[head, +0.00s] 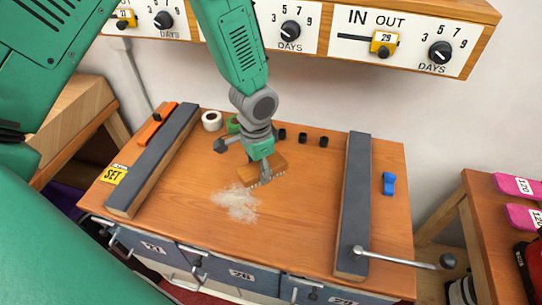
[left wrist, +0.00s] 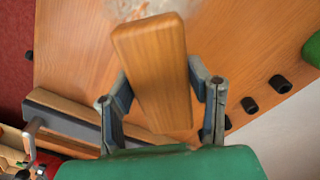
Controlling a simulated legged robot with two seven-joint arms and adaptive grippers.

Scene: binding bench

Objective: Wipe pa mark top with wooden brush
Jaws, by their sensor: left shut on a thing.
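My left gripper (head: 262,164) comes down over the bench and is shut on the wooden brush (head: 272,172). In the left wrist view the brush's wooden back (left wrist: 152,65) lies between the two fingers of the gripper (left wrist: 160,88). In the head view its bristles point down, just above or on the bench top; I cannot tell whether they touch. A whitish powdery mark (head: 235,204) lies on the bench top (head: 300,225), just left and in front of the brush. Part of the mark shows at the top of the left wrist view (left wrist: 140,8). My right gripper is not in view.
Dark-topped rails flank the bench top, one left (head: 155,160) and one right (head: 355,190). A lever handle (head: 395,259) sits at the right rail's front. A white roll (head: 211,121), several black pegs (head: 303,138) and a blue clip (head: 389,184) stand around. The front middle is clear.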

